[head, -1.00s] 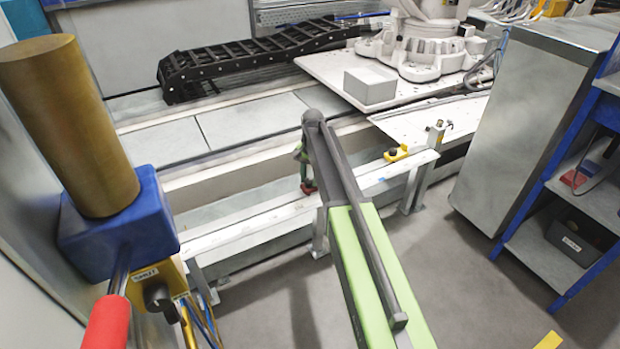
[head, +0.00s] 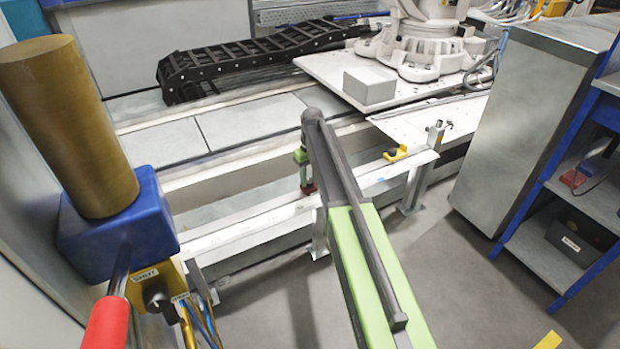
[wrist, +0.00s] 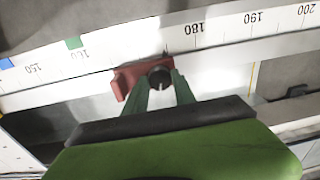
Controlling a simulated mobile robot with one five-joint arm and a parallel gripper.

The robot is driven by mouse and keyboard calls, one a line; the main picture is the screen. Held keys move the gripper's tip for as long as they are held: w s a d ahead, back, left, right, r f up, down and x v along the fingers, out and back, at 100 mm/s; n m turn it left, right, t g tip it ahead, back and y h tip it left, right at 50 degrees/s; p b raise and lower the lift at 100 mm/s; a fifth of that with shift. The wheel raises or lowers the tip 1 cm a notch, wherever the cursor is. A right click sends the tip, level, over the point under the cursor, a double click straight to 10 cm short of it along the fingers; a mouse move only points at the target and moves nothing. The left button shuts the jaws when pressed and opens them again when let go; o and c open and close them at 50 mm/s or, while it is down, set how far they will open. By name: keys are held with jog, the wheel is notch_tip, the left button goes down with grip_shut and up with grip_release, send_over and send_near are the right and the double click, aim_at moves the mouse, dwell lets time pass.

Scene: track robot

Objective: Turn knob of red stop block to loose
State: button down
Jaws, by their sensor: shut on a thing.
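The red stop block (wrist: 128,80) sits on the white rail with a printed scale (wrist: 225,30), between the 160 and 180 marks. Its round black knob (wrist: 160,76) shows between the two green fingers of my gripper (wrist: 160,88), which are shut on it from both sides. A small pale mark shows at the knob's lower edge. In the head view my gripper (head: 307,188) is low over the rail, at the red block; the knob is hidden there.
A yellow block (head: 396,154) sits further right on the rail, near a metal post (head: 435,134). On the rail, a green mark (wrist: 73,43) and a blue mark (wrist: 6,63) lie left of the red block. A grey cabinet (head: 530,120) stands at right.

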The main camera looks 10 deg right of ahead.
aim_at(310, 179)
jog(key=n, duration=0.4)
jog(key=shift+w, duration=0.2)
jog(key=shift+a+n, duration=0.1)
jog(key=shift+n, duration=1.6)
jog(key=c, duration=1)
grip_release()
jog(key=shift+s, duration=0.1)
jog(key=shift+c, duration=0.2)
notch_tip(310, 179, up, 18)
jog(key=p, duration=1.7)
jog(key=shift+w+d+f, duration=0.25)
jog(key=shift+w+d, duration=0.05)
jog(key=shift+w, duration=0.05)
